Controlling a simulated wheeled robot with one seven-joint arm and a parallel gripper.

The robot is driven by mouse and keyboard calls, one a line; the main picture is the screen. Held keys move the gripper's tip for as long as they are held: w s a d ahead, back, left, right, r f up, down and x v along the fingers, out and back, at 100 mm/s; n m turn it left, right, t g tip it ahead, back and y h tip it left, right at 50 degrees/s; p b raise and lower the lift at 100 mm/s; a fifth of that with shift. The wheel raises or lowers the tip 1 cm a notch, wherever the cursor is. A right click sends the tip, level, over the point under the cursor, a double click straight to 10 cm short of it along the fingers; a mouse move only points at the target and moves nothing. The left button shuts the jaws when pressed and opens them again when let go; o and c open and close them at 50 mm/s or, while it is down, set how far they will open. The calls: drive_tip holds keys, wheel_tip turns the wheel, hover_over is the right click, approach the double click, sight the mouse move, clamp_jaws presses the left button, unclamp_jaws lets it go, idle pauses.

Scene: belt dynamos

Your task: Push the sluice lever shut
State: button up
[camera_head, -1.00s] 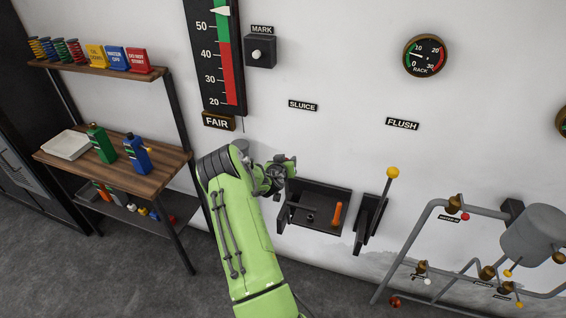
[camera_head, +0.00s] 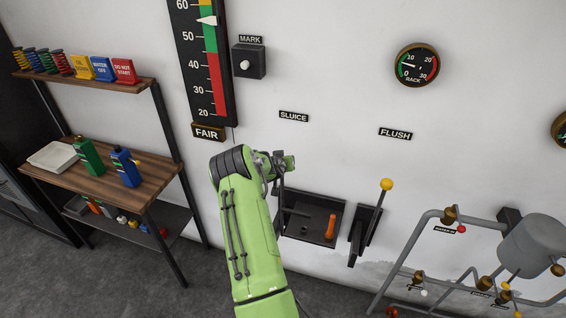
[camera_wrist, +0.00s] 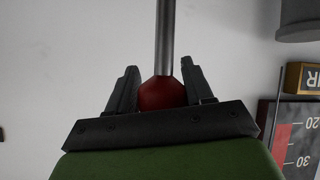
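The sluice lever shows in the wrist view as a red knob (camera_wrist: 163,94) on a straight grey rod (camera_wrist: 165,38). My gripper (camera_wrist: 161,72) has one dark finger on each side of the red knob, and the knob fills the gap between them, so it appears shut on it. In the head view my gripper (camera_head: 283,164) is at the wall below the SLUICE sign (camera_head: 294,116). It and my green arm hide most of the lever there. A dark upright piece shows just below the gripper.
A dark wall tray (camera_head: 312,236) with an orange handle (camera_head: 331,228) is right of my gripper. Beyond it stands the flush lever with a yellow knob (camera_head: 387,184), then grey pipes with valves (camera_head: 420,245). Wooden shelves (camera_head: 150,178) stand to the left.

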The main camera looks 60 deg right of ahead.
drive_tip(key=shift+o, duration=1.3)
drive_tip(key=shift+d+f, duration=0.15)
drive_tip(key=shift+d, duration=0.05)
drive_tip(key=shift+a, duration=0.15)
drive_tip(key=b+v, duration=0.2)
drive_tip(key=v, duration=1.3)
drive_tip(key=shift+a+r, duration=0.25)
drive_tip(key=shift+a, duration=0.05)
